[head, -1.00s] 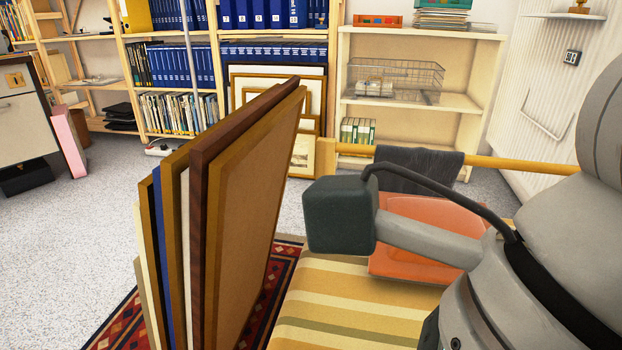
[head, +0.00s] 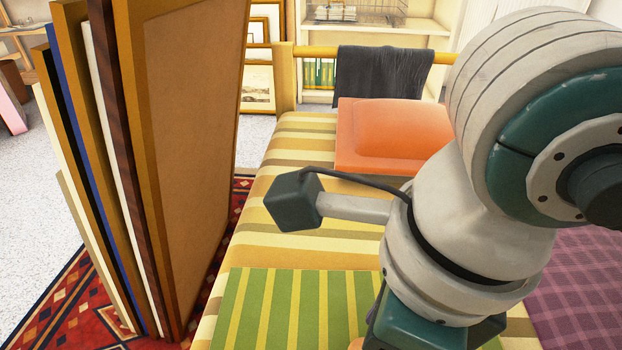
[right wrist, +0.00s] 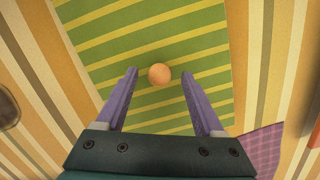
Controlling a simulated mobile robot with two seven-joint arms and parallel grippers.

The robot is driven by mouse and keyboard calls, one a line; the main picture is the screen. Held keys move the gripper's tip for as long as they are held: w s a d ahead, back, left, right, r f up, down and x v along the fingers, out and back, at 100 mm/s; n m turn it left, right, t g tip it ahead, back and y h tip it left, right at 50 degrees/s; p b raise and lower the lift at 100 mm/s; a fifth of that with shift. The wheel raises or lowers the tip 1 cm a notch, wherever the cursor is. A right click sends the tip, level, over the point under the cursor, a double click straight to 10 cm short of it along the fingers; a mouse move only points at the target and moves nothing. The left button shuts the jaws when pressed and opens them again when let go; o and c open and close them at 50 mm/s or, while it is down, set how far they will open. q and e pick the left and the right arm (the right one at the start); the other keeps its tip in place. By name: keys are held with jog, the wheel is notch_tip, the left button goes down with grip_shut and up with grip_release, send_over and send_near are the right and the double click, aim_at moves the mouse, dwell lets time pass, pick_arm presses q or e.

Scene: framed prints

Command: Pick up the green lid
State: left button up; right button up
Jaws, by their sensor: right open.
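The green lid (head: 285,305) is a flat rectangular panel with yellow-green stripes, lying on a yellow-striped bed (head: 315,232). In the head view my right arm covers its right part. In the right wrist view, the lid (right wrist: 110,45) fills the middle, with a round orange knob (right wrist: 159,75) on it. My right gripper (right wrist: 159,74) is open, its two purple fingers apart on either side of the knob. Whether they touch the knob or how high they are above the lid, I cannot tell. My left gripper is not in view.
Several framed prints (head: 185,130) stand on edge at the left, close beside the bed, on a red patterned rug (head: 75,305). An orange cushion (head: 390,135) and a dark cloth on a rail (head: 390,80) are at the back. A purple checked cloth (head: 580,290) lies at the right.

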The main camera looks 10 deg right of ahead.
jog(key=shift+f, duration=0.3)
grip_shut()
dwell(0.3)
